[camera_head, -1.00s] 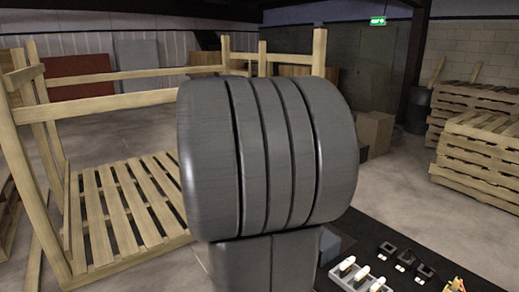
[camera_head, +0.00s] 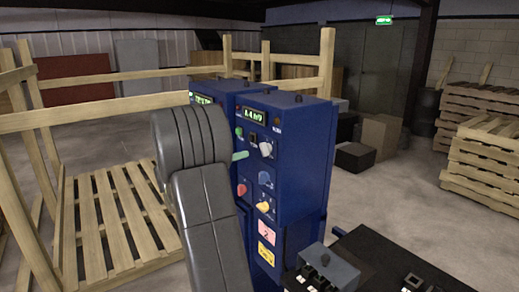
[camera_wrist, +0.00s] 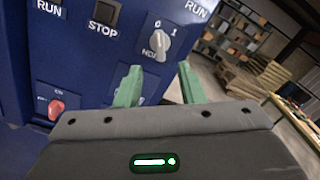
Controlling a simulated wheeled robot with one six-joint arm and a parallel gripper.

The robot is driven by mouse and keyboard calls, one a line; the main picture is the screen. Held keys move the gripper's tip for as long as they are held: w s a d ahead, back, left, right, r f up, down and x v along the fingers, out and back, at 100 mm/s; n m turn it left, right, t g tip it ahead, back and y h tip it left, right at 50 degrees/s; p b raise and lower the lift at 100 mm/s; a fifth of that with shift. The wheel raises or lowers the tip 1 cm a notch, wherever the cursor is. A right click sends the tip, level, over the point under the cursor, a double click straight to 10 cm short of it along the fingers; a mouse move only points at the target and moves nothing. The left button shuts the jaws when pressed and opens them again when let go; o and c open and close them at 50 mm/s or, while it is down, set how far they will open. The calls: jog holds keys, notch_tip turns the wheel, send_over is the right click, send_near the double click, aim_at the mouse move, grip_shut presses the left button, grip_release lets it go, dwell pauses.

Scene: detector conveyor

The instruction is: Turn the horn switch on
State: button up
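The horn switch is a grey knob on the blue control cabinet. In the wrist view the knob (camera_wrist: 157,42) has 0 and 1 marked above it and a partly covered label below that appears to read HORN. It also shows in the head view as a pale knob (camera_head: 266,149) on the cabinet's front. Which mark it points to is not clear. My gripper (camera_wrist: 159,73) has its two green fingers spread, with nothing between them. The fingertips are just below the knob in the wrist view and look apart from it. In the head view a green finger (camera_head: 240,155) shows beside the panel.
The panel also has a black STOP button (camera_wrist: 105,11), a red knob (camera_wrist: 56,110), a blue knob (camera_head: 264,179) and a yellow knob (camera_head: 263,207). A wooden frame (camera_head: 120,112) stands behind at left. Pallets (camera_head: 490,150) are stacked at right.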

aim_at(265, 149)
jog(key=p+x, duration=0.1)
jog(key=x, duration=0.8)
jog(key=shift+p, duration=0.35)
jog(key=c, duration=0.6)
